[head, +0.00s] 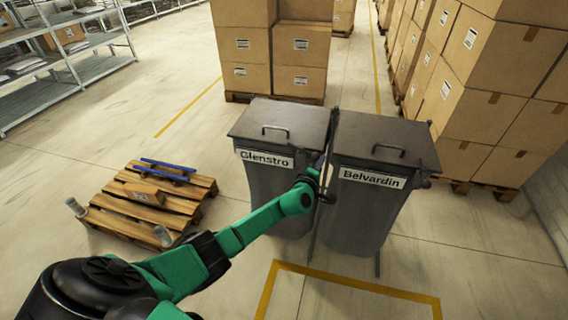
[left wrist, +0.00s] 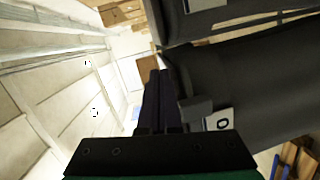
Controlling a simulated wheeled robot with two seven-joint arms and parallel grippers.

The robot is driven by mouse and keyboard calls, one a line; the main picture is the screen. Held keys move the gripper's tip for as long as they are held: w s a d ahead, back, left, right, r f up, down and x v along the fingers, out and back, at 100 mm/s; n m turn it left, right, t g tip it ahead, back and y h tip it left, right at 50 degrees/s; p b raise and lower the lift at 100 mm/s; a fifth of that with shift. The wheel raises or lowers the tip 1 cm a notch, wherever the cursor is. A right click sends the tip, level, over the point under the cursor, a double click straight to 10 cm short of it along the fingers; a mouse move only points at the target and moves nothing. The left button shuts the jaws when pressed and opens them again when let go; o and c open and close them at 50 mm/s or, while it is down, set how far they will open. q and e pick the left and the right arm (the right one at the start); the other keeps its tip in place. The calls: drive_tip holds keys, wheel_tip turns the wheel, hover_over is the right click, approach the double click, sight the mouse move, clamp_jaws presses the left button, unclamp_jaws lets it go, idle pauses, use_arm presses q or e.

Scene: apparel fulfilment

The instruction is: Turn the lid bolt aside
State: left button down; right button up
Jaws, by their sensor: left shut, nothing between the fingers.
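Two dark grey bins stand side by side: the Glenstro bin (head: 270,190) on the left and the Belvardin bin (head: 365,215) on the right. Both lids are down, the Glenstro lid (head: 285,112) and the Belvardin lid (head: 375,130). My left gripper (head: 320,160) is at the upper front right corner of the Glenstro bin, by the gap between the bins. In the left wrist view its fingers (left wrist: 158,90) are shut and empty, beside a dark block (left wrist: 197,112) near the label's end. I cannot tell whether this block is the lid bolt. My right gripper is not in view.
A wooden pallet (head: 125,205) with blue bars and loose pieces lies left of the bins. Stacked cartons (head: 270,50) stand behind and more cartons (head: 500,90) at the right. Metal shelving (head: 70,60) is at the upper left. The floor in front is clear.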

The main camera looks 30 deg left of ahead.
use_arm(q)
drive_tip(key=shift+w+d, duration=0.2)
drive_tip(key=shift+w, duration=0.45)
idle(0.8)
drive_tip(key=shift+a, duration=0.15)
